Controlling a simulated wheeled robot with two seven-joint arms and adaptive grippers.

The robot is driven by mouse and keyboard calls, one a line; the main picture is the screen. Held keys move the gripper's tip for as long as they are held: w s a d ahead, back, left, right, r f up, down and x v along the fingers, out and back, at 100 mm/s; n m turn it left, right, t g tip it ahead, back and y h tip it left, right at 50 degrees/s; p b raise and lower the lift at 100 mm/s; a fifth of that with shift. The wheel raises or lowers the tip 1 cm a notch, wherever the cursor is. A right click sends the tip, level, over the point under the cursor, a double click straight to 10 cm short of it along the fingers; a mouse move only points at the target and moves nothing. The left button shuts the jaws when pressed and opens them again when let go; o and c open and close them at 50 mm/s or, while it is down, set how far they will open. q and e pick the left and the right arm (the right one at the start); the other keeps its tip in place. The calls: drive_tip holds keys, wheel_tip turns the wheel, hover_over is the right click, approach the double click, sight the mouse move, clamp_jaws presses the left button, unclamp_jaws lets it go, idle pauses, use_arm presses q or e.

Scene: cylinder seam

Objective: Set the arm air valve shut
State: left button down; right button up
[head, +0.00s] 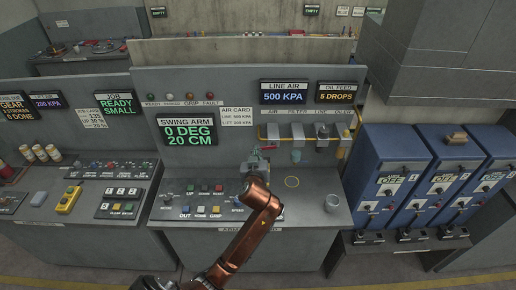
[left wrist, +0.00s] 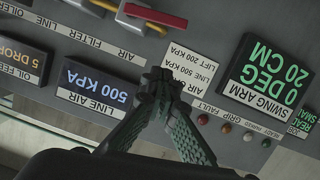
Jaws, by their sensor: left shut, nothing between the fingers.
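The arm air valve is most likely the grey block with a red lever (left wrist: 155,15) above the AIR label at the top of the left wrist view. The lever lies roughly along the label row. My left gripper (head: 256,161) is in front of the swing arm console, below and left of that block. In the left wrist view its fingers (left wrist: 163,84) are shut, empty and apart from the lever. My right gripper is not in view.
The LINE AIR display (head: 283,92) reads 500 KPA, and the SWING ARM display (head: 187,130) reads 0 DEG, 20 CM. Filter and oiler fittings hang along a yellow pipe right of the AIR block. Blue cabinets (head: 382,165) stand at the right. Console buttons lie below my gripper.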

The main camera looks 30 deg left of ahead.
use_arm(q)
drive_tip(key=w+a+f+p, duration=0.3)
drive_tip(key=w+f, duration=0.3)
drive_tip(key=w, duration=0.1)
drive_tip(key=shift+a, duration=0.15)
drive_tip(key=shift+w, duration=0.1)
